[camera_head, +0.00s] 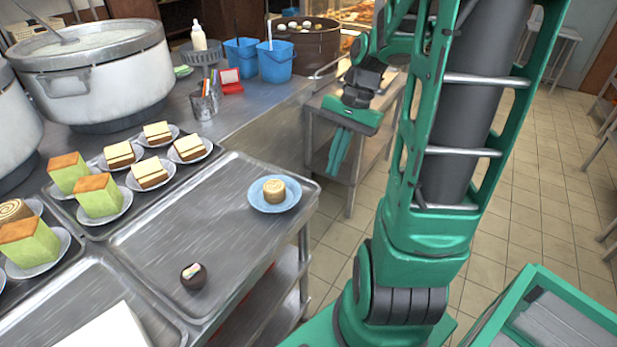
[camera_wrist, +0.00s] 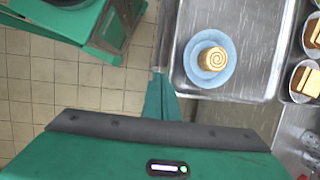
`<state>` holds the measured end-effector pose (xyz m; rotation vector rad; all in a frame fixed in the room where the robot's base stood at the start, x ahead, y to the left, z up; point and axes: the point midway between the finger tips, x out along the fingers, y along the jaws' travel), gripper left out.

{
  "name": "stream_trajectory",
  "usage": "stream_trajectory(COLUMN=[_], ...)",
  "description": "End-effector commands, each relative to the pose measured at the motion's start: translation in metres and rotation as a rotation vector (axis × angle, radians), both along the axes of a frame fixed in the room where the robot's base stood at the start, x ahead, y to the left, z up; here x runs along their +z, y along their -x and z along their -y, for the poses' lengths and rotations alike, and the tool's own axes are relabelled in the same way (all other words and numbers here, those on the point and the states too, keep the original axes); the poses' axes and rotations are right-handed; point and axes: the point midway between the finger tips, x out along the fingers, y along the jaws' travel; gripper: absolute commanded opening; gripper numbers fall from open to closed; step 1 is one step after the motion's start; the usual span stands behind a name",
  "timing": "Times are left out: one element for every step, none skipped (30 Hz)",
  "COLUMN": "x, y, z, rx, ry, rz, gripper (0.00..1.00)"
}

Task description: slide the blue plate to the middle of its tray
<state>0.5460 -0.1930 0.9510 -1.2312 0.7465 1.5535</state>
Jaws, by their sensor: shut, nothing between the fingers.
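The blue plate (camera_head: 258,203) carries a round cream-coloured roll cake (camera_head: 274,190). It lies near the far right corner of a metal tray (camera_head: 180,235) whose middle is bare. In the wrist view the blue plate (camera_wrist: 219,81) and the swirl-topped roll (camera_wrist: 211,59) are close to the edge of the tray (camera_wrist: 262,35). My gripper (camera_head: 339,165) hangs beyond the counter's right edge, up and right of the plate in the head view, apart from it. Its fingers (camera_wrist: 163,100) are together and empty. They point down.
A tray to the left holds several small plates of cake (camera_head: 150,173). Behind are stockpots (camera_head: 95,70), a utensil cup (camera_head: 203,104) and blue buckets (camera_head: 274,62). A lower metal table (camera_head: 375,150) stands beyond.

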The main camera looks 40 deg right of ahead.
Motion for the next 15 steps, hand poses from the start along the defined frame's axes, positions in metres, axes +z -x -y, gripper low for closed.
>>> stream_trajectory(x=[-0.007,-0.009,-0.012,-0.014,-0.016,-0.018,-0.02,-0.021,-0.022,-0.023,-0.023,-0.023,-0.023,-0.023,-0.023], y=[-0.01,-0.015,-0.023,-0.028,-0.032,-0.038,-0.042,-0.045,-0.049,-0.051,-0.053,-0.055,-0.056,-0.057,-0.058], z=[0.008,0.011,0.016,0.019,0.023,0.027,0.031,0.034,0.039,0.042,0.045,0.048,0.05,0.053,0.055], rx=[-0.069,-0.108,-0.16,-0.199,-0.236,-0.283,-0.317,-0.348,-0.387,-0.414,-0.438,-0.466,-0.483,-0.5,-0.516], ry=[-0.049,-0.078,-0.117,-0.148,-0.178,-0.219,-0.249,-0.279,-0.315,-0.341,-0.364,-0.394,-0.413,-0.428,-0.447], rz=[-0.016,-0.025,-0.034,-0.042,-0.049,-0.059,-0.067,-0.075,-0.084,-0.091,-0.095,-0.103,-0.108,-0.112,-0.116], gripper=[0.0,0.0,0.0,0.0,0.0,0.0,0.0,0.0,0.0,0.0,0.0,0.0,0.0,0.0,0.0])
